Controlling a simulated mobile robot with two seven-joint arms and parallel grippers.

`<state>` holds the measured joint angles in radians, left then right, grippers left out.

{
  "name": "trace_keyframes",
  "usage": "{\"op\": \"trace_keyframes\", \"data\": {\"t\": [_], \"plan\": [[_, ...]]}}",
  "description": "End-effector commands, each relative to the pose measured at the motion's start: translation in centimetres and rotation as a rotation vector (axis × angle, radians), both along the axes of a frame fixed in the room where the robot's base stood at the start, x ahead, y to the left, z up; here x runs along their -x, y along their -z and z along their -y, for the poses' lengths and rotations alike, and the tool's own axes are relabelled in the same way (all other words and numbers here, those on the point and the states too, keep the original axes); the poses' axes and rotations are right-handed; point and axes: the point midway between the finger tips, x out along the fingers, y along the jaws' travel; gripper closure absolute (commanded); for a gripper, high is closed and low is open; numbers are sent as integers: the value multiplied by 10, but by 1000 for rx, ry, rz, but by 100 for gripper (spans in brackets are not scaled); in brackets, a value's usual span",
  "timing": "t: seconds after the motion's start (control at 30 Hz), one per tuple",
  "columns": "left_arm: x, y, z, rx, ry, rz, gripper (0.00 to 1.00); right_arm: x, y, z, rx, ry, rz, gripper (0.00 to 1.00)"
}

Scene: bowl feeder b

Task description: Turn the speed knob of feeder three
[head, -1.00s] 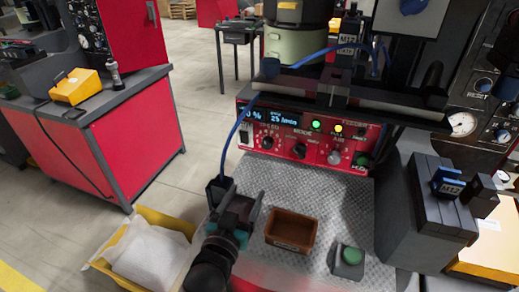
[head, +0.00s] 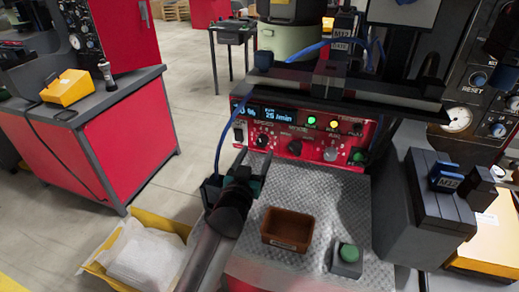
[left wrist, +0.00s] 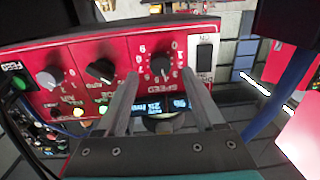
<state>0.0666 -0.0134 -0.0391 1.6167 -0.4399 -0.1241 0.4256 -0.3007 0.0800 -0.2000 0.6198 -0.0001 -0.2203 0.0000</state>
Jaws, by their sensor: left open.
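The speed knob (head: 262,141) is a black dial at the left of the red control panel (head: 322,165), under the lit display (head: 192,114). It also shows in the left wrist view (left wrist: 161,66), upside down, with a number scale around it. My left gripper (head: 252,158) is open and empty, just in front of the panel below the knob. In the left wrist view its two fingers (left wrist: 157,72) flank the knob in the picture; contact cannot be told. The feeder number on the panel is not readable. My right gripper is not in view.
Other knobs (head: 295,147) and a grey knob (head: 331,154) sit further right on the panel. A blue cable hangs left.

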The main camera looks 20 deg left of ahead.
Motion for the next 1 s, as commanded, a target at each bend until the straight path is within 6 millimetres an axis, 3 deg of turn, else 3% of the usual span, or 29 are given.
{"op": "trace_keyframes", "data": {"t": [0.3, 0.7, 1.0], "plan": [[-33, 0, 0, 0, 0, 0, 30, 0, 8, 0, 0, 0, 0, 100], [-38, 0, -1, -1, 0, 0, 30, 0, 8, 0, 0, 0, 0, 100], [-38, 0, -1, 0, 0, 0, 64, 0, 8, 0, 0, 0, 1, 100]]}}
